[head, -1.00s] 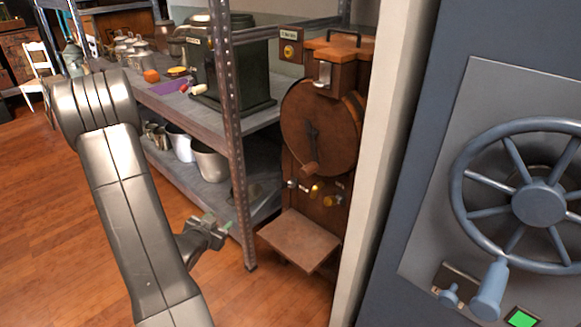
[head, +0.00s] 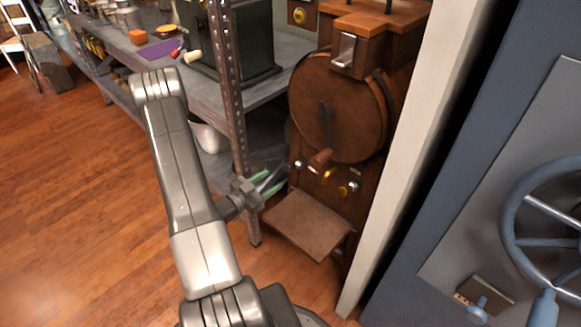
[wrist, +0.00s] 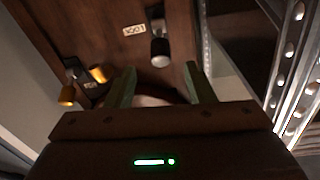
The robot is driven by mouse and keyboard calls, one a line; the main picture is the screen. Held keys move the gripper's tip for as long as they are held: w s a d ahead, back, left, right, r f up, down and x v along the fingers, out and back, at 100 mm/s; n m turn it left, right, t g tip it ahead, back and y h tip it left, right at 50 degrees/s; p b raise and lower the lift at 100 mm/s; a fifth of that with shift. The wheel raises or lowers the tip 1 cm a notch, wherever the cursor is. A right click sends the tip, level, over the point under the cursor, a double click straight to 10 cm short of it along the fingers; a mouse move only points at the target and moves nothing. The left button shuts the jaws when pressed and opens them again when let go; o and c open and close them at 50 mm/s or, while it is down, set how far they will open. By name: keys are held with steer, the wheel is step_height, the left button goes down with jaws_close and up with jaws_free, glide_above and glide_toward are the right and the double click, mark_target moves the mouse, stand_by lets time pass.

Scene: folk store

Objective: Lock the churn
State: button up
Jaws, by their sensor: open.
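The churn (head: 330,95) is a round wooden drum on a wooden stand, right of the shelf. A silver-tipped knob (head: 300,164) sits on the stand's front below the drum, at the left of a row with yellow knobs (head: 329,175). In the wrist view this silver-tipped knob (wrist: 160,50) is beside a small label (wrist: 134,30) that appears upside down and seems to read LOCK. My gripper (head: 277,181) has green fingers and is open, left of and slightly below the knob. In the wrist view the gripper (wrist: 161,84) points at the panel, with the knob beyond the fingertips.
A metal shelf post (head: 230,100) stands close to my gripper. A wooden ledge (head: 308,223) juts out below the knobs. A blue safe with a wheel (head: 545,230) is at the right. Open floor lies left.

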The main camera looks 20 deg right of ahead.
mark_target(290, 168)
steer(key=x, duration=0.9)
steer(key=shift+w+d+b, duration=0.1)
steer(key=shift+d+b, duration=0.05)
steer(key=shift+b, duration=0.2)
steer(key=shift+c, duration=0.2)
jaws_close()
steer(key=shift+f, duration=0.1)
